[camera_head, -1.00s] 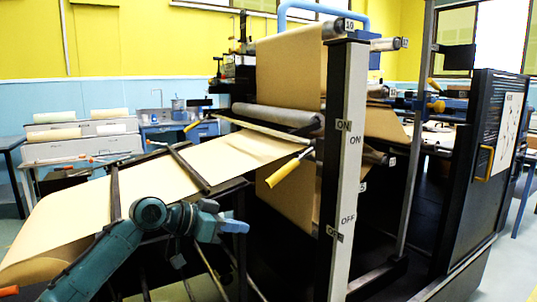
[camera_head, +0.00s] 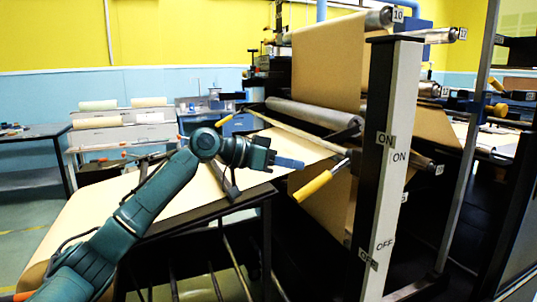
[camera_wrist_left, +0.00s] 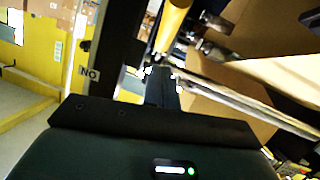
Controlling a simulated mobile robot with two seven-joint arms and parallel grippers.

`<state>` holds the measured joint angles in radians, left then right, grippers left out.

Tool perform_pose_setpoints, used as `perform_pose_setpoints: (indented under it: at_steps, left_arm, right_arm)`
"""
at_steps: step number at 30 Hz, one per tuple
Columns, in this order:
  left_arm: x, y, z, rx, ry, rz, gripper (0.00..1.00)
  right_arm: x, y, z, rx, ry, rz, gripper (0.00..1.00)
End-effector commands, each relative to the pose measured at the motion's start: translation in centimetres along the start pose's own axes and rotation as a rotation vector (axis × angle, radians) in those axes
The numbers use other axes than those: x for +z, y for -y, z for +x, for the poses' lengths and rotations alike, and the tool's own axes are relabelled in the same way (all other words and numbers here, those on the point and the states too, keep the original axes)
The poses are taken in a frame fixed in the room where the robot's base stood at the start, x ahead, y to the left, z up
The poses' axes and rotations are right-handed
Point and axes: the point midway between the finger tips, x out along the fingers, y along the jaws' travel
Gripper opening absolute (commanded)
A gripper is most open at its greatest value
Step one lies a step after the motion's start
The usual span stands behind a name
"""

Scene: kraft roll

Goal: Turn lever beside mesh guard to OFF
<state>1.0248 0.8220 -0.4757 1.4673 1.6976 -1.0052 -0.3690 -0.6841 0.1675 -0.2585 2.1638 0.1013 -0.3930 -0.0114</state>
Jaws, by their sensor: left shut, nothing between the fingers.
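A lever with a yellow handle (camera_head: 313,186) juts out to the left of a post (camera_head: 392,170) in the head view, its metal rod rising toward the post near the upper ON label (camera_head: 384,138). The OFF labels (camera_head: 384,244) are lower on the post. My left gripper (camera_head: 299,164) is shut and empty, just above and left of the handle in the picture. In the left wrist view the yellow handle (camera_wrist_left: 172,25) is beyond my fingers (camera_wrist_left: 162,88); I cannot tell whether they touch. An ON label (camera_wrist_left: 89,74) shows upside down there. I cannot make out a mesh guard. My right gripper is not in view.
The brown paper web (camera_head: 190,190) slopes down left over a dark frame beneath my left arm. A grey roller (camera_head: 310,115) lies behind the lever. A dark table (camera_head: 30,145) is at the far left.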

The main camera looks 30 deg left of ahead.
Motion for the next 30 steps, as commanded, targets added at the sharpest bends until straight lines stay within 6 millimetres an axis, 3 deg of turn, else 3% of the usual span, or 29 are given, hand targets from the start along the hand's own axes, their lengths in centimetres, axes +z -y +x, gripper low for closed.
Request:
perform_pose_setpoints:
  at_steps: [3, 7, 30]
  left_arm:
    - [1.6, 0.1, 1.2, -0.001, 0.005, -0.002, 0.00]
    - [2.4, 0.1, 2.0, -0.002, 0.003, -0.002, 0.00]
    - [3.8, 0.2, 2.9, 0.009, -0.047, 0.005, 0.00]
  right_arm:
    - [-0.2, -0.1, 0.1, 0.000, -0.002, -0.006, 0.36]
    - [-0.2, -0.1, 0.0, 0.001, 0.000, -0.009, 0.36]
    - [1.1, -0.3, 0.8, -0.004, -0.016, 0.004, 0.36]
